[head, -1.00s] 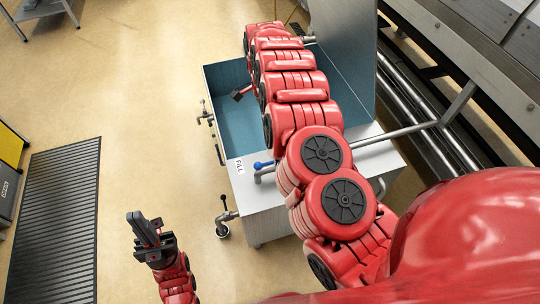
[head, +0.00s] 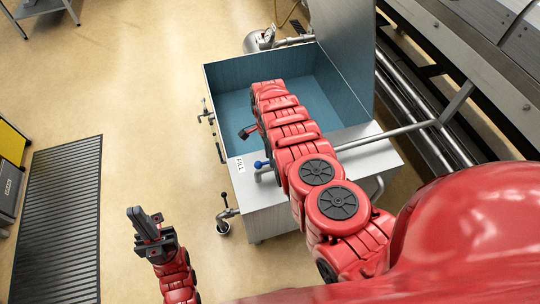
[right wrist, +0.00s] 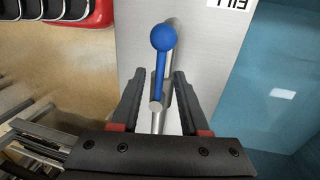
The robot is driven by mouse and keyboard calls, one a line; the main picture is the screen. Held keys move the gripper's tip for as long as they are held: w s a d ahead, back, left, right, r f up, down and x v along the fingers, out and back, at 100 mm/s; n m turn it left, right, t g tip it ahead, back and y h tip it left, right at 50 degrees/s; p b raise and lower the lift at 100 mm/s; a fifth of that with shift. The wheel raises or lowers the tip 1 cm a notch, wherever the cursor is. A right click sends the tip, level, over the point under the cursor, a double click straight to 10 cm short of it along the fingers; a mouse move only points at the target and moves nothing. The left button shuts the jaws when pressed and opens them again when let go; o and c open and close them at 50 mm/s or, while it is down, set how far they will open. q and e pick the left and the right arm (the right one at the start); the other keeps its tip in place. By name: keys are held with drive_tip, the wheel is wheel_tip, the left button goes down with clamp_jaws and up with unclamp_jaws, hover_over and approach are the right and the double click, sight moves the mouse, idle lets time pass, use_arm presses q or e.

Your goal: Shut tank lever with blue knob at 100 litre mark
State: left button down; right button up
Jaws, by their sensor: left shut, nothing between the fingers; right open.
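The tank (head: 215,90) is an open grey box with a blue interior. Its lever has a round blue knob (head: 259,164) near the white FILL label (head: 240,164) on the front ledge. In the right wrist view the blue knob (right wrist: 164,38) tops a blue stem, which lies between the open fingers of my right gripper (right wrist: 158,75); contact is not clear. My right gripper (head: 248,131) is above the tank's front part, partly hidden by my arm. My left gripper (head: 146,220) is shut and empty, over the floor at lower left. I cannot read a litre mark or a water level.
A pipe (head: 385,133) runs from the tank to the rails on the right. A drain valve with a black knob (head: 223,197) sticks out at the tank's lower left. A dark floor grate (head: 55,215) lies at left.

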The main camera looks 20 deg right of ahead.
drive_tip(key=shift+c, duration=0.3)
clamp_jaws()
idle(1.1)
